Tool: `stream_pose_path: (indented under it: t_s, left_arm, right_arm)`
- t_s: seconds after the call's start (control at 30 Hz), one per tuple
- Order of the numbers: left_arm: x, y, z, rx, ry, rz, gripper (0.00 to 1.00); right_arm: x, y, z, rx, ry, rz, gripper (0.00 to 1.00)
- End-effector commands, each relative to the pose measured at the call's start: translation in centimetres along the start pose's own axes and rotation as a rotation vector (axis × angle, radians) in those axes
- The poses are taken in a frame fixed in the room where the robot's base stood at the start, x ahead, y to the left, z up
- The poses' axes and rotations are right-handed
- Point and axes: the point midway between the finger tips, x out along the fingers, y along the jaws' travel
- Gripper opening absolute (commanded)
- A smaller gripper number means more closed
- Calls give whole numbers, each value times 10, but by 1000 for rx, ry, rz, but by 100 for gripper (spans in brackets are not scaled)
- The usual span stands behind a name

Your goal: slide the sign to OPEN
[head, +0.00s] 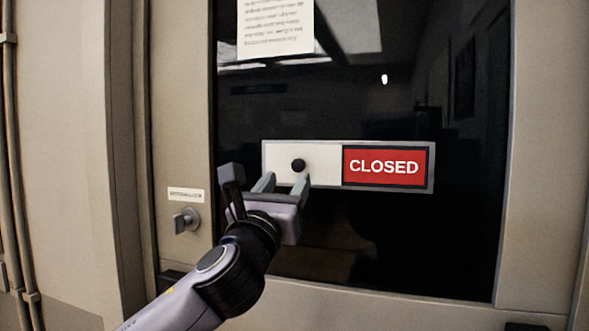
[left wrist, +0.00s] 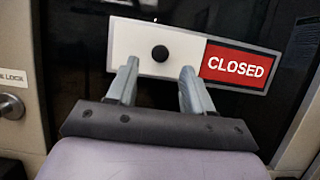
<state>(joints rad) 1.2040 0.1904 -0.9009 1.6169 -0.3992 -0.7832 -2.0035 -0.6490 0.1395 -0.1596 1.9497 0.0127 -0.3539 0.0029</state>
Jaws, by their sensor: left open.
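The sliding sign (head: 387,167) is mounted on a dark glass panel in a grey frame. Its right half shows red with the word CLOSED, and a plain white slider plate (head: 325,171) covers the left half. A round black knob (head: 298,165) sticks out of the plate; it also shows in the left wrist view (left wrist: 160,53). My left gripper (head: 283,184) is open and empty just below the knob. In the left wrist view its fingertips (left wrist: 159,72) lie to either side of and below the knob. I cannot tell whether they touch the plate. My right gripper is not in view.
A metal turn latch (head: 186,220) with a small label (head: 186,194) above it sits on the frame left of the glass. A printed paper (head: 275,28) hangs on the glass above the sign. The glass around the sign is otherwise clear.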

Motion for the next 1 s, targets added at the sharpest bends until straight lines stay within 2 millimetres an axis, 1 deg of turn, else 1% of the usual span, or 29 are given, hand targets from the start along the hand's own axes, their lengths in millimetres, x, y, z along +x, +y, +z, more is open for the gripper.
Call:
stream_pose_path:
  t_s: [0.3,0.5,0.7,0.97,1.0]
  left_arm:
    - [38,-1,1,-4,2,-1,51]
    - [54,-1,1,-6,0,-1,51]
    - [61,0,0,-6,1,-2,51]
    - [61,0,0,-6,1,-2,51]
    - [61,0,0,-6,1,-2,48]
  right_arm:
    - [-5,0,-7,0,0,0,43]
    - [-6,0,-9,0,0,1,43]
    - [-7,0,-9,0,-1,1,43]
    - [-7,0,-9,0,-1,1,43]
    - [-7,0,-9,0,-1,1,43]
